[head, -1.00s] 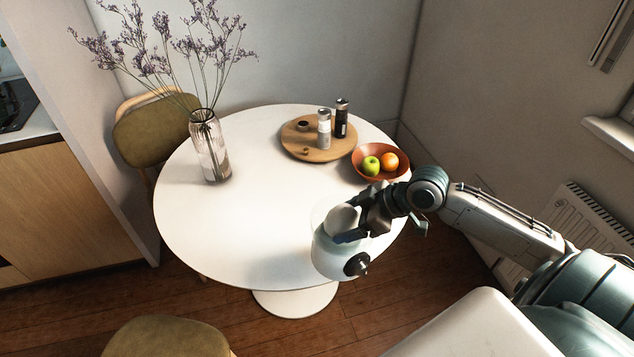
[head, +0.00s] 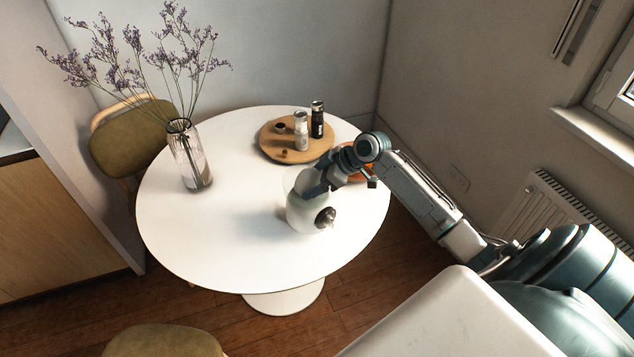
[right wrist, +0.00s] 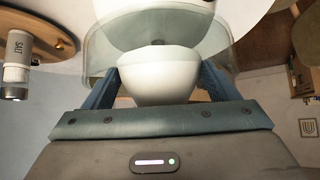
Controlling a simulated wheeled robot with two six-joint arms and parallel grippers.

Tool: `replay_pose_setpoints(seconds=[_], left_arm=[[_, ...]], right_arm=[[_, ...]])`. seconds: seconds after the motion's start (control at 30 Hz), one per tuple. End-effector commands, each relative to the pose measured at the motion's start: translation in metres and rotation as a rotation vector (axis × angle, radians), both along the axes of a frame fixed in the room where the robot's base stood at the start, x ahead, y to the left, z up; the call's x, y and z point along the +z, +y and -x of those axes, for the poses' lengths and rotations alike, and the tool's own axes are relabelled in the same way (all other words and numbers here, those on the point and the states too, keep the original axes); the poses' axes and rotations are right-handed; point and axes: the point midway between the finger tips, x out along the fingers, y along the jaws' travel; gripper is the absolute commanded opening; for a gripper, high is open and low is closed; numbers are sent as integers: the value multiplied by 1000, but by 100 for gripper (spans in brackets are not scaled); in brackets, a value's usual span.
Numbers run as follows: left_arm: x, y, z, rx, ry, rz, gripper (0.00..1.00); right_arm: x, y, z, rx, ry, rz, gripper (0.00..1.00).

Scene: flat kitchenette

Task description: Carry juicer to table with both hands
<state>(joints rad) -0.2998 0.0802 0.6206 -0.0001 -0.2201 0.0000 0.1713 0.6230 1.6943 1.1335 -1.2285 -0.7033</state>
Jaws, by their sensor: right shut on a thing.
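The juicer (head: 303,217) is a pale, rounded body with a clear upper part and a dark knob on its side. It appears over the right part of the round white table (head: 220,245); I cannot tell whether its base touches the top. My right gripper (head: 322,188) is shut on the juicer's upper part. In the right wrist view the fingers (right wrist: 158,88) sit on both sides of the juicer's white part (right wrist: 160,75), with its clear shell behind. My left gripper is not in view.
A vase with purple flowers (head: 188,158) stands at the table's left. A round wooden tray (head: 275,142) with shakers (head: 317,120) is at the back. An orange bowl (head: 383,176) is mostly hidden behind my right arm. The table's middle and front are clear. A chair (head: 130,140) stands behind left.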

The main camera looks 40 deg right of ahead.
Motion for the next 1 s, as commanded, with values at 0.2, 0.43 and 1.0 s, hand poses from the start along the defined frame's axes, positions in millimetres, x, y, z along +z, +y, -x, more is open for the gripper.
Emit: replay_pose_setpoints(seconds=[0.2, 0.43, 1.0], left_arm=[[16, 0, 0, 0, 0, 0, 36], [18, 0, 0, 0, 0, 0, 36], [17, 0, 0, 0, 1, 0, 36]], right_arm=[[-18, 2, -1, -1, -3, -6, 10], [-30, 1, -1, 0, -6, -2, 10], [-35, 0, 1, -1, 1, 0, 100]])
